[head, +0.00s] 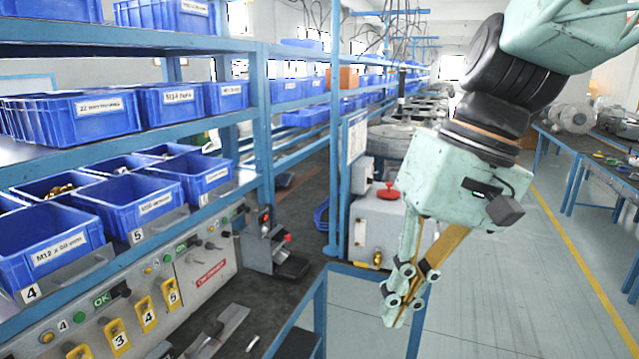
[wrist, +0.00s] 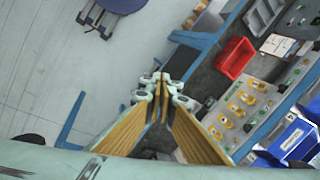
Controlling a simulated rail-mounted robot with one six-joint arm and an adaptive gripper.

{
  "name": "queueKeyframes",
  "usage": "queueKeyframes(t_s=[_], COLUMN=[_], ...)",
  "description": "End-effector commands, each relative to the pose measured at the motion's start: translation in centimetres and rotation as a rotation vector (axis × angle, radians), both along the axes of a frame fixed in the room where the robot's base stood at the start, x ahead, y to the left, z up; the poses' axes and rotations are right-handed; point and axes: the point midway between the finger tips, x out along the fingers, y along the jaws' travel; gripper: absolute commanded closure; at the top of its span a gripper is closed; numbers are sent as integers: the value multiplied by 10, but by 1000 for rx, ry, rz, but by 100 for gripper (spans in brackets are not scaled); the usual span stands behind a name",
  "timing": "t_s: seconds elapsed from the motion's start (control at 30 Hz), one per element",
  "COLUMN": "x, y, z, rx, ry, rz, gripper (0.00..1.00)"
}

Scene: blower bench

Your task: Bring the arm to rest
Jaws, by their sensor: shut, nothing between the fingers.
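My gripper (head: 397,308) hangs at the right of centre in the head view, pointing down, with pale green links and brown-yellow fingers. Its fingertips are together and nothing shows between them. It is in free air near the corner of a blue bench frame (head: 322,300). In the wrist view my gripper (wrist: 160,78) also shows with its tips together, above the floor and the bench edge.
Blue shelves with labelled bins (head: 180,100) stand at the left, above a panel with yellow numbered switches (head: 118,337). A red tray (wrist: 234,58) lies on the bench. The aisle floor (head: 545,290) at the right is clear.

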Motion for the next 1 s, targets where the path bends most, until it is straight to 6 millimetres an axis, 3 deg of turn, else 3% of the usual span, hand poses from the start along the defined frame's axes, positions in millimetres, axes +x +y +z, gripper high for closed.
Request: queueKeyframes(t_s=[1.0], x=[-106], y=[-83], z=[6], rx=[-225], ry=[-246], rz=[-127], gripper=[100])
